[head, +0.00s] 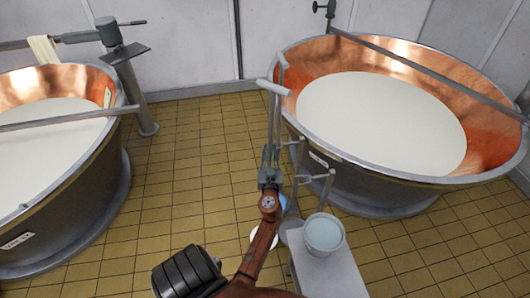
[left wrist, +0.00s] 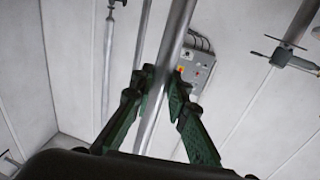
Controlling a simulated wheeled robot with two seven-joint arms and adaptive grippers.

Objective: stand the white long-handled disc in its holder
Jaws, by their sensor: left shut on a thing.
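My left gripper (head: 270,160) is shut on a grey pole, the long handle (head: 271,115), which stands nearly upright with a crossbar at its top. The pole also runs between the green-padded fingers (left wrist: 158,100) in the left wrist view (left wrist: 172,45). A white disc (head: 262,237) shows low down, partly behind my arm; the join between it and the pole is hidden. Grey uprights with short crossbars (head: 318,178) stand right of the gripper, perhaps the holder; I cannot tell for sure. My right gripper is not in view.
A white bench (head: 335,275) carries a bucket (head: 324,248) at the front right. A copper vat (head: 490,160) of white liquid stands close on the right, another vat (head: 70,185) on the left. Tiled floor (head: 185,165) between them is clear.

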